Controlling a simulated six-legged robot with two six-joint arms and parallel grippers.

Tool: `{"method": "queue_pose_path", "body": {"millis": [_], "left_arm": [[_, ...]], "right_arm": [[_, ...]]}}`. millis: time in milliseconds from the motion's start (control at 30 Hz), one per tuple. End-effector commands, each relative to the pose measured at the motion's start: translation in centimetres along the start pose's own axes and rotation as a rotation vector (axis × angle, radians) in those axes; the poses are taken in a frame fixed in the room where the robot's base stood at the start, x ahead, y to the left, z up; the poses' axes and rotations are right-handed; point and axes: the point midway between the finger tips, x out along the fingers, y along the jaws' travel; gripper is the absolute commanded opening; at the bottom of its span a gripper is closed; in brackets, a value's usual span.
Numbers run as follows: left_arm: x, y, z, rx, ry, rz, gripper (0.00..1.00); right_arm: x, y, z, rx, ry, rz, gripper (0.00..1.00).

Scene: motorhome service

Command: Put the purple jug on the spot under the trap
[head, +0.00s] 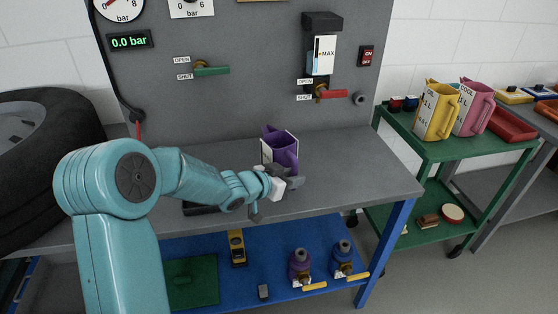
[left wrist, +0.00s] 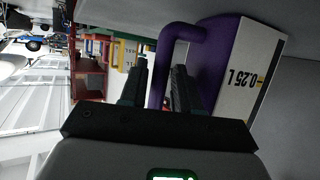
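The purple jug (head: 283,150) with a white label is upright over the grey bench, left of the wall unit marked MAX (head: 321,55), which seems to be the trap. I cannot tell whether the jug touches the bench. My left gripper (head: 280,183) is at the jug's near side. In the left wrist view the jug (left wrist: 208,65) shows its 0.25 L label upside down, and its handle fills the gap between my left fingers (left wrist: 158,88). No marked spot shows on the bench under the trap. My right gripper is not in view.
A red-handled valve (head: 330,94) sits below the trap, and a green-handled valve (head: 211,71) is at its left. The bench (head: 358,172) right of the jug is clear. A green cart (head: 437,150) at the right carries yellow (head: 436,112) and pink (head: 473,108) jugs.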

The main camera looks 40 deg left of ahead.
Motion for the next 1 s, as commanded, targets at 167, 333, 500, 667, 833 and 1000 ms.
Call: {"method": "queue_pose_path", "body": {"millis": [167,333,500,667,833,1000], "left_arm": [[2.6,0.0,0.0,0.001,-0.001,0.002,0.32],[3.1,0.0,-0.1,0.001,0.001,0.000,0.32],[3.1,0.0,0.0,0.001,0.000,0.000,0.15],[3.1,-0.1,0.0,0.001,0.000,0.000,0.00],[3.1,-0.1,0.0,0.001,-0.001,0.000,0.00],[2.7,-0.1,-0.9,0.000,0.000,0.000,0.00]], "right_arm": [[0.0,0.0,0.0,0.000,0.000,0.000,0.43],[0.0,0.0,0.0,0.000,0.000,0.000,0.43],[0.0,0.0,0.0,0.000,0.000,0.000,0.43],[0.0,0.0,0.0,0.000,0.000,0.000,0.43],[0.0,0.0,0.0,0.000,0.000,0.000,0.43],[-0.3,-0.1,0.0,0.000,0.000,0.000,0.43]]}}
